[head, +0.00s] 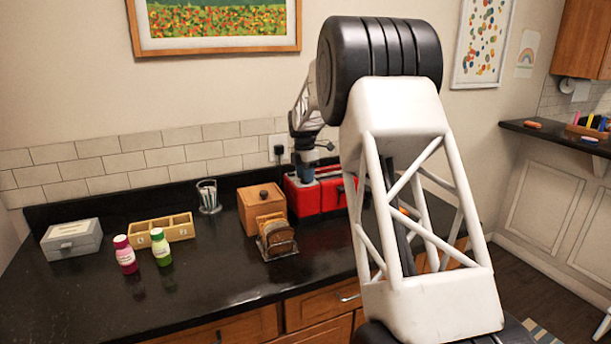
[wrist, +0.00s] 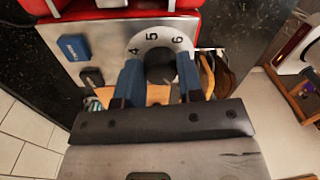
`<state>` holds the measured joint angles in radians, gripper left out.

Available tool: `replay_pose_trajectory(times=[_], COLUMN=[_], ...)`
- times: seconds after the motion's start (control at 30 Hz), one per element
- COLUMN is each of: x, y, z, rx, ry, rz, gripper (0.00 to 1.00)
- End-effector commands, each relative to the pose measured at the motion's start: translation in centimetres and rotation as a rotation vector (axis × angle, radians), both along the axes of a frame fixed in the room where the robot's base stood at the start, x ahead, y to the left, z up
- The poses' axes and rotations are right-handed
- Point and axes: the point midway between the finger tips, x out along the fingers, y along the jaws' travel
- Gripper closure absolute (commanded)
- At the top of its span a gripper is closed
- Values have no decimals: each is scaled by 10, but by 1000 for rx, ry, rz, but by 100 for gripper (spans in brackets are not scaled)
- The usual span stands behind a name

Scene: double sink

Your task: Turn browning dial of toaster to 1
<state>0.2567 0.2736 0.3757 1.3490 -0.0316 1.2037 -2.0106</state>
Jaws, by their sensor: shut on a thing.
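The red toaster (head: 303,200) stands on the dark counter, partly hidden by my arm in the head view. In the wrist view its silver panel (wrist: 110,40) carries the browning dial (wrist: 160,68), a dark round knob on a plate where the numbers 4, 5 and 6 show. The other numbers are hidden or out of frame, and I cannot read the knob's pointer. My gripper (wrist: 160,76) is shut on the dial, with one blue finger on each side of the knob. In the head view my gripper (head: 306,174) is small at the toaster.
A blue button (wrist: 73,47) and a black button (wrist: 92,77) sit left of the dial. A wooden box (head: 261,208) and a toast rack (head: 277,244) stand close to the toaster. Two bottles, a wooden tray (head: 161,230) and a grey box (head: 71,240) are further left. The front-left counter is clear.

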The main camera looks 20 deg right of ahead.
Motion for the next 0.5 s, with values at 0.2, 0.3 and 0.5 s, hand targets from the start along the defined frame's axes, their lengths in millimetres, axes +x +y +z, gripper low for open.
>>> replay_pose_trajectory(times=[0.2, 0.3, 0.5], x=[0, 0, 0], y=[0, 0, 0], z=[1, 1, 0], rx=[-1, 0, 0], ry=[-1, -1, -1], rz=[18, 18, 17], gripper=[89, 89, 59])
